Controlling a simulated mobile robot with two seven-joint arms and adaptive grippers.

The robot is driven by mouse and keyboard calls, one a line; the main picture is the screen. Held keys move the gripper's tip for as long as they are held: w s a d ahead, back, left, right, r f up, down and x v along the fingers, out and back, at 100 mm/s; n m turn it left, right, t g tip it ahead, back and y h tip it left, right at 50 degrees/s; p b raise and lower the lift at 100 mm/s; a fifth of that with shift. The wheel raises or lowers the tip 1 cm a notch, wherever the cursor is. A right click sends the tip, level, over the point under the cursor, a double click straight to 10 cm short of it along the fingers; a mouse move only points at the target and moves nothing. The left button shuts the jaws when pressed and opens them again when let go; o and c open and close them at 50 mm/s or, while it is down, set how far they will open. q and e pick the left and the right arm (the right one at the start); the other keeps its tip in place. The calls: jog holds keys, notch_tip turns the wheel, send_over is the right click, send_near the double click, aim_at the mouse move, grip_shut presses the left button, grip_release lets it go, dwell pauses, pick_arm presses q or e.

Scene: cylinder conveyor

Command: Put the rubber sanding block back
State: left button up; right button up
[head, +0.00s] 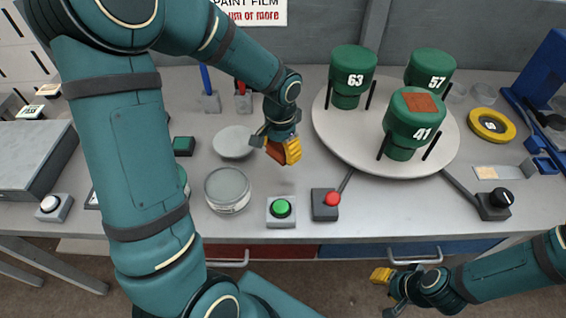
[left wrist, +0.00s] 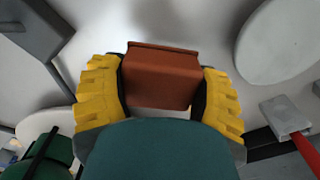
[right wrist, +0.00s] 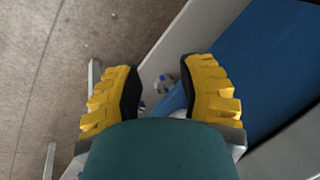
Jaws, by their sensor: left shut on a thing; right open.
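The rubber sanding block, a red-brown block (left wrist: 162,78), is between the yellow fingers of my left gripper (head: 284,150), which is shut on it. In the head view part of the block (head: 275,151) shows beside the yellow fingertip, above the table between the round white disc and the turntable. The fingers hide its sides. My right gripper (head: 386,282) is open and empty, low in front of the table near the drawers; its two yellow fingers are apart in the right wrist view (right wrist: 160,85).
A white turntable (head: 335,133) carries green cylinders numbered 63, 57 and 41; a brown square patch (head: 418,103) lies on 41. Yellow tape (head: 491,125) lies right.

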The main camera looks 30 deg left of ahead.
aim_at(281, 169)
pick_arm(q)
notch_tip(281, 169, down, 6)
jog(key=shift+w+b, duration=0.1)
jog(key=shift+b, duration=0.6)
jog(key=shift+r, duration=0.1)
jog(key=o, duration=0.7)
jog(key=shift+f, duration=0.2)
jog(key=o, duration=0.5)
jog(key=shift+r, duration=0.1)
jog(key=shift+r, duration=0.15)
notch_tip(281, 169, up, 12)
jog(key=p, duration=0.3)
